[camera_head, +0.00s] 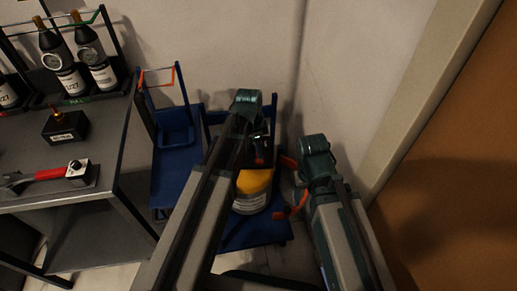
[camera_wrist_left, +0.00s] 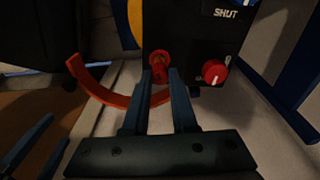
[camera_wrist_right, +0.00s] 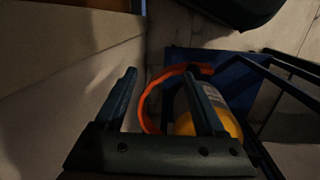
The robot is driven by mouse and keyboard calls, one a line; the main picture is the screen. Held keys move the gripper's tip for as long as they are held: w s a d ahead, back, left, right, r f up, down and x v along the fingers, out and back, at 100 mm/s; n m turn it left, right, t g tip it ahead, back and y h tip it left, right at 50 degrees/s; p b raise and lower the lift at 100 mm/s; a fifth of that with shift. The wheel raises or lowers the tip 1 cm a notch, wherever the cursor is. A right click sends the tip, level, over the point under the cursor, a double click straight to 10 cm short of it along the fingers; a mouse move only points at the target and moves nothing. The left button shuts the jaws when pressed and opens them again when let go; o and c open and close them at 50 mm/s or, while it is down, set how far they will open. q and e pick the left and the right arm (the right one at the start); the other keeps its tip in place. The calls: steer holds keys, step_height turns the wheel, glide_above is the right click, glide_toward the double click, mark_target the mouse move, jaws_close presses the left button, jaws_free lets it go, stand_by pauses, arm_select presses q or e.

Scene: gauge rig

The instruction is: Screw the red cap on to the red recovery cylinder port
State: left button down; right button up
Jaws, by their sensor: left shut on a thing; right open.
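My left gripper (camera_wrist_left: 161,76) reaches the face of a black box (camera_wrist_left: 185,38) in the left wrist view. Its fingers are shut on a small red round piece (camera_wrist_left: 158,61), which looks like the red cap. It lies at the box face, where I take the red port to be; whether it is seated or threaded I cannot tell. In the head view my left arm hides most of this. The yellow-topped cylinder (camera_head: 252,187) stands on a blue cart, partly behind that arm. My right gripper (camera_wrist_right: 160,78) is open and empty, near the cylinder and an orange-red hose (camera_wrist_right: 149,95).
A red knob (camera_wrist_left: 214,72) sits right of the fingers, below a SHUT label (camera_wrist_left: 226,13). The orange-red hose (camera_wrist_left: 94,88) curves in on the left. A grey bench (camera_head: 100,160) with bottles and a red-handled tool stands left. Wall and brown door (camera_head: 455,170) bound the right.

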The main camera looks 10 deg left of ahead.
arm_select(q)
steer(key=shift+f+b, duration=0.8)
steer(key=shift+f, duration=0.15)
steer(key=shift+f, duration=0.1)
stand_by(0.9)
steer(key=m, duration=0.4)
steer(key=shift+g, duration=0.3)
steer(key=shift+m, duration=0.7)
steer(key=m, duration=0.5)
steer(key=shift+g, duration=0.4)
